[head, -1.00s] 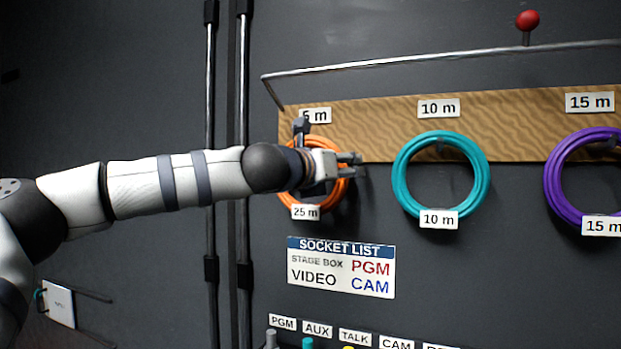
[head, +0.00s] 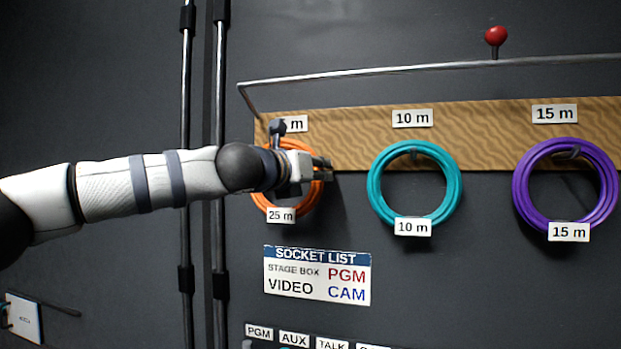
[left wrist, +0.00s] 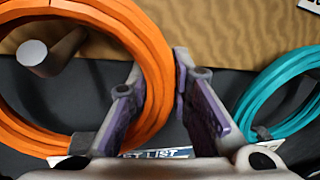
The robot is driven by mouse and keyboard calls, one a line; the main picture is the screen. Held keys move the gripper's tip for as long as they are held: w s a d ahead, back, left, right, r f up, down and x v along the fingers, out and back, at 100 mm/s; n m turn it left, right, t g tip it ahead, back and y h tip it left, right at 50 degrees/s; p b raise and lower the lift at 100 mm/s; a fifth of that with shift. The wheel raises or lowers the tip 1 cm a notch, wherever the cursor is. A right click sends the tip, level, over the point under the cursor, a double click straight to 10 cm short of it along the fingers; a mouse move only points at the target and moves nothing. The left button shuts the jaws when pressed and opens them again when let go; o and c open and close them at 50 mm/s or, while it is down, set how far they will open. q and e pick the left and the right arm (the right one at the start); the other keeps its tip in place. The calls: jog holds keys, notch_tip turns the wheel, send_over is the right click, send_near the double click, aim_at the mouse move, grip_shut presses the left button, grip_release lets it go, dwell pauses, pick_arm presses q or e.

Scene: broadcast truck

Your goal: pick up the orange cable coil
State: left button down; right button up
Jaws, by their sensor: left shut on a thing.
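The orange cable coil (head: 312,198) hangs against the wall at the left end of the wooden board, with a "25 m" tag (head: 281,215) at its bottom. My left gripper (head: 324,168) is at the coil's right side and hides part of it. In the left wrist view the coil (left wrist: 157,70) passes between the two fingers of my left gripper (left wrist: 166,100), which is shut on its right strand. A grey peg (left wrist: 35,54) stands inside the coil's ring. My right gripper is in neither view.
A teal coil (head: 374,190) tagged "10 m" and a purple coil (head: 523,190) tagged "15 m" hang to the right. A metal rail (head: 400,69) runs above the wooden board (head: 480,125). A socket list sign (head: 317,276) is below. Vertical poles (head: 219,240) stand left.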

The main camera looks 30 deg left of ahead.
pick_arm(q)
jog(key=r, duration=0.2)
jog(key=r+p, duration=0.1)
jog(key=r, duration=0.4)
jog(key=shift+s+r, duration=0.15)
jog(key=shift+s, duration=0.2)
jog(key=s+d, duration=0.2)
jog(key=s, duration=0.7)
jog(key=s+d+f+p, duration=0.1)
jog(key=s+d, duration=0.1)
jog(key=s, duration=0.7)
jog(key=shift+s+d, duration=0.35)
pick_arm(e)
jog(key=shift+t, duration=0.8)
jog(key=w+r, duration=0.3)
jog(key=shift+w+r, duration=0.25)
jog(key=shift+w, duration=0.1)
pick_arm(q)
jog(key=shift+f, duration=0.15)
